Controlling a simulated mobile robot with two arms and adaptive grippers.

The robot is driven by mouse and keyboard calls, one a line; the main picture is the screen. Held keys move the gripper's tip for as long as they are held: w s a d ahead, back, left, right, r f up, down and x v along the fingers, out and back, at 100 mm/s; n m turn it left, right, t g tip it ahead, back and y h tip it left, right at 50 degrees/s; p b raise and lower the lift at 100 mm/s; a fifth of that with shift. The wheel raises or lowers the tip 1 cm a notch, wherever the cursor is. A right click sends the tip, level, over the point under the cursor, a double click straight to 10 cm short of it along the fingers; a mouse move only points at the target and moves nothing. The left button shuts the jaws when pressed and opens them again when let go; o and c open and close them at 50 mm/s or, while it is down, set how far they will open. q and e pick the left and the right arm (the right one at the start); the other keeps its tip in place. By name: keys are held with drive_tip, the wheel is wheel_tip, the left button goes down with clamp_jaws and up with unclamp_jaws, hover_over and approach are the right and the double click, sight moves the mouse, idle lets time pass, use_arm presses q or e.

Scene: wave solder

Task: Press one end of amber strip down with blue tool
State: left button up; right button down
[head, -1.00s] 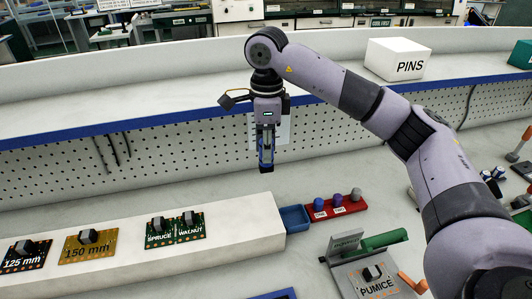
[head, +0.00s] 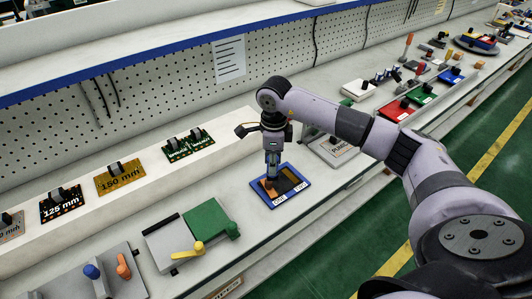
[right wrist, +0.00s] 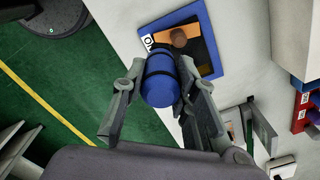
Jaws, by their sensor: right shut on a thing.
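A blue-framed plate (head: 301,201) lies on the worktop, with lettering along its near edge and a dark middle. The amber strip (right wrist: 198,48) shows as an orange patch inside the frame in the right wrist view. My right gripper (head: 271,172) points down over this plate. It is shut on the blue tool (right wrist: 160,82), a thick blue cylinder between its fingers. A brown round piece (right wrist: 179,37) sits at the strip beyond the tool; I cannot tell whether it is part of the tool. Contact between tool and strip is hidden. My left gripper is out of view.
A grey fixture with a green block (head: 209,218) and yellow lever stands left of the plate. Circuit boards (head: 120,178) stand on the white ledge behind. A grey PUMICE fixture (head: 333,150) and coloured trays (head: 396,109) lie to the right.

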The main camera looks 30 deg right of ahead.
sight(274, 178)
drive_tip(key=shift+d+f, duration=0.15)
drive_tip(key=shift+f, duration=0.05)
drive_tip(key=shift+w+d+f, duration=0.1)
drive_tip(key=shift+d, duration=0.15)
drive_tip(key=shift+a+f+b, duration=0.1)
drive_tip(key=shift+a+b, duration=0.05)
drive_tip(key=shift+b, duration=0.15)
drive_tip(key=shift+f+b, duration=0.55)
drive_tip(key=shift+f, duration=0.05)
wheel_tip(274, 178, down, 5)
drive_tip(key=b, duration=0.4)
drive_tip(key=shift+f, duration=0.25)
use_arm(q)
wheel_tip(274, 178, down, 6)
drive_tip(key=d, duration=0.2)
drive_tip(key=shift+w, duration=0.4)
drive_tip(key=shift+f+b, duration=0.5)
drive_tip(key=shift+b, duration=0.2)
use_arm(e)
drive_tip(key=shift+f, duration=0.55)
